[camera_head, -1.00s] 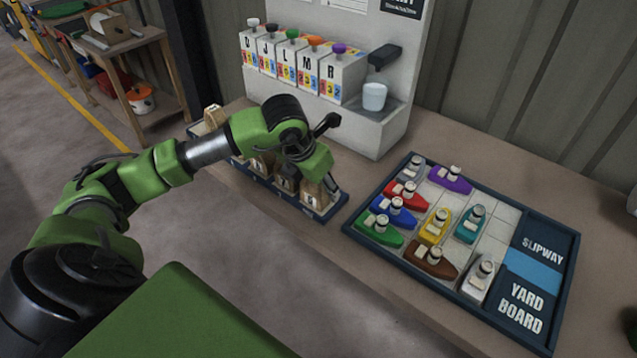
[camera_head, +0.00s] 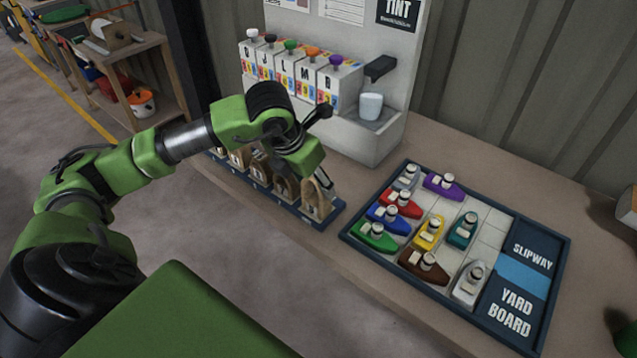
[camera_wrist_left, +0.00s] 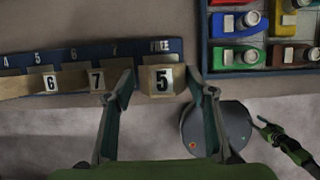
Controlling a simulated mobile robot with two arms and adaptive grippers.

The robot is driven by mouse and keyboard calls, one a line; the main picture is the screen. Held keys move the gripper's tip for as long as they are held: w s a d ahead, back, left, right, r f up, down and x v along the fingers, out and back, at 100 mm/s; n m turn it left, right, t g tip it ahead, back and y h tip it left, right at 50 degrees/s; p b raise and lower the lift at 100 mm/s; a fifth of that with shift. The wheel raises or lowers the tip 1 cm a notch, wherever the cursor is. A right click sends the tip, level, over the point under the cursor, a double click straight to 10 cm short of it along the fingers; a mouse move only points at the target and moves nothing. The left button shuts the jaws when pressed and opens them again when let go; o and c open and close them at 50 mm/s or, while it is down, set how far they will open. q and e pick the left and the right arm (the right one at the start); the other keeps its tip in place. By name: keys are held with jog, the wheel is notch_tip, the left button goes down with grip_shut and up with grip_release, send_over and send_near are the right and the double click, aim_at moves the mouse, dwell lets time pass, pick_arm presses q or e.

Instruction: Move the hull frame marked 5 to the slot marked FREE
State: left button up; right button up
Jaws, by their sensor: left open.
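The hull frame marked 5 (camera_wrist_left: 162,79) is a pale wooden block that stands upright in line with the label FREE (camera_wrist_left: 160,45) at the right end of the dark blue rack (camera_wrist_left: 135,45). In the head view this frame (camera_head: 316,202) stands in the rack's end slot nearest me. My left gripper (camera_wrist_left: 161,82) is open, with one finger on each side of frame 5; contact cannot be told. It also shows above that frame in the head view (camera_head: 318,180). My right gripper (camera_wrist_left: 268,128) seems to show small at the wrist view's right; its jaws are unclear.
Frames marked 7 (camera_wrist_left: 97,80) and 6 (camera_wrist_left: 50,82) stand left of frame 5. The yard board (camera_head: 521,310) with several coloured boats lies right of the rack. A tint dispenser (camera_head: 385,140) with a white cup (camera_head: 371,106) stands behind. Bare bench lies between rack and board.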

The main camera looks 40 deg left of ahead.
pick_arm(q)
jog(key=p+v, duration=0.1)
jog(key=v, duration=0.4)
jog(key=shift+f, duration=0.15)
dwell(0.6)
